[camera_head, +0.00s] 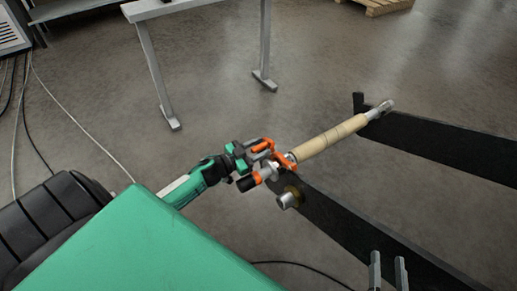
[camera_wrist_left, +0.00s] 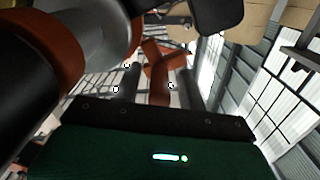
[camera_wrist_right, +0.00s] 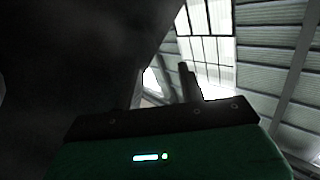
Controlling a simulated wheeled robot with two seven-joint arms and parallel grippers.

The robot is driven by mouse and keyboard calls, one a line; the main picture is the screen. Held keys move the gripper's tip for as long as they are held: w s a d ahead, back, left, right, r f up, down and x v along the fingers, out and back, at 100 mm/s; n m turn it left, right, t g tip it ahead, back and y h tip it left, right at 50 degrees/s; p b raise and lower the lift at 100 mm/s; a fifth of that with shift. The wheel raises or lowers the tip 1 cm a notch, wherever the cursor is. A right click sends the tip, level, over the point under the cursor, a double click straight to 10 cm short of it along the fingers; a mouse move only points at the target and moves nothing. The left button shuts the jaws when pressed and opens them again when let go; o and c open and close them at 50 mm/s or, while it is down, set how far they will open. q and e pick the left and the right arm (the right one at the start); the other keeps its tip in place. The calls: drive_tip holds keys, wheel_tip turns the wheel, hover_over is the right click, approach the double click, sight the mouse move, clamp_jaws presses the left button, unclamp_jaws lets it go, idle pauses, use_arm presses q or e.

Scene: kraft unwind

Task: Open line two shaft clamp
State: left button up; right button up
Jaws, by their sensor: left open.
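An orange shaft clamp (camera_head: 283,160) sits at the near end of a shaft carrying a tan kraft-coloured core (camera_head: 328,139). An orange lever part (camera_wrist_left: 160,72) shows between the fingers in the left wrist view. My left gripper (camera_head: 258,152) is at the clamp, with its jaws open around or beside the orange part; contact cannot be told. A black knob with an orange ring (camera_head: 248,183) sticks out below it. My right gripper (camera_head: 388,270) is open and empty at the lower right, in front of a black arm; its fingers also show in the right wrist view (camera_wrist_right: 163,88).
Two black stand arms hold the shaft: a near one (camera_head: 345,228) and a far one (camera_head: 450,146). A metal stub with a brass ring (camera_head: 288,199) projects from the near arm. A green surface (camera_head: 130,245) fills the lower left. A grey table (camera_head: 150,60) stands behind; cables lie on the floor.

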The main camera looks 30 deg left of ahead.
use_arm(q)
drive_tip(key=shift+c, duration=0.2)
clamp_jaws()
drive_tip(key=shift+r, duration=0.1)
